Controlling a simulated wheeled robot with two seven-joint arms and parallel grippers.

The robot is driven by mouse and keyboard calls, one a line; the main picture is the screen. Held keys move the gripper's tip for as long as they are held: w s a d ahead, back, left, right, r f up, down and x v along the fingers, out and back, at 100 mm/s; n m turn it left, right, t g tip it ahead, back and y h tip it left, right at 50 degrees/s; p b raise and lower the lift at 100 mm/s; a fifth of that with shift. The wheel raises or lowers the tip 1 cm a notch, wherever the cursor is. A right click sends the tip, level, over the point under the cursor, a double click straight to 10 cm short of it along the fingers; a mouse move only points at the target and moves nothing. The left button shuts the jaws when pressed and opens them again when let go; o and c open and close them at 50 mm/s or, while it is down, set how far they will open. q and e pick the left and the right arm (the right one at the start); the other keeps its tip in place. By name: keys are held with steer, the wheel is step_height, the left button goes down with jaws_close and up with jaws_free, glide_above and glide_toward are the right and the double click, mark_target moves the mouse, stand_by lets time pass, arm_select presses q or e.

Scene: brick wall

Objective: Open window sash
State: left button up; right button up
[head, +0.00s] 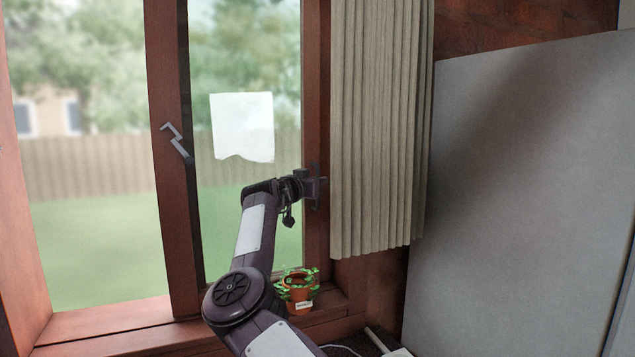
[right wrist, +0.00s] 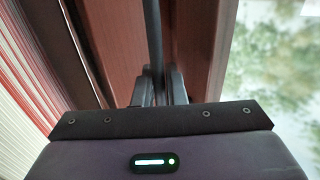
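The window has a wooden frame with a narrower sash (head: 173,215) on the right of the wide pane. A grey cranked handle (head: 176,140) sits on the middle upright. My right gripper (head: 318,184) is at the right-hand upright of the sash, beside the curtain. In the right wrist view its two fingers (right wrist: 160,88) are close together on either side of a dark upright handle bar (right wrist: 152,30), and appear shut on it. The sash looks closed in its frame. My left gripper is not in view.
A pleated beige curtain (head: 380,130) hangs just right of my right gripper. A small potted plant (head: 300,298) stands on the sill (head: 115,318) below my forearm. A white paper (head: 242,127) shows on the glass. A large grey panel (head: 520,200) stands at the right.

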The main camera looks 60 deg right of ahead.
jaws_close()
steer(key=s+d+p, duration=0.1)
steer(key=s+d, duration=0.2)
steer(key=shift+d, duration=0.35)
steer(key=shift+o, duration=0.9)
jaws_free()
steer(key=shift+o, duration=1.2)
steer(key=shift+w+a, duration=0.15)
steer(key=shift+a, duration=0.05)
steer(key=shift+a, duration=0.1)
